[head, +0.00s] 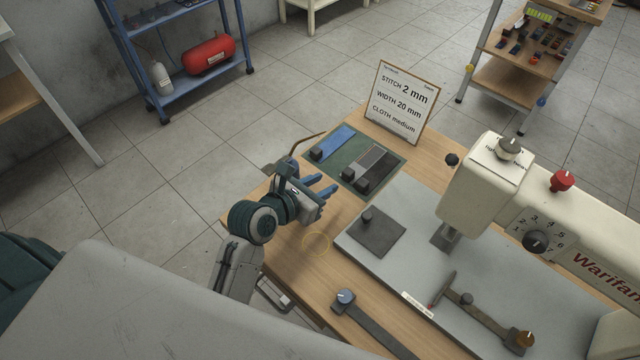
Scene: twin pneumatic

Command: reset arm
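My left arm reaches in from the lower left. Its gripper (326,185) is above the left edge of the wooden table (315,263). Its two blue fingers stand apart with nothing visible between them. It is just left of the green mat (342,171), which carries a blue strip (336,143) and grey strips with black knobs (377,165). My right gripper is not in view.
A cream sewing machine (485,190) stands on a grey plate (400,262) at right. A sign (402,103) stands at the table's back. A blue-knobbed lever (370,322) is near the front. Blue shelving (200,85) and a trolley (505,80) stand beyond. The floor left of the table is clear.

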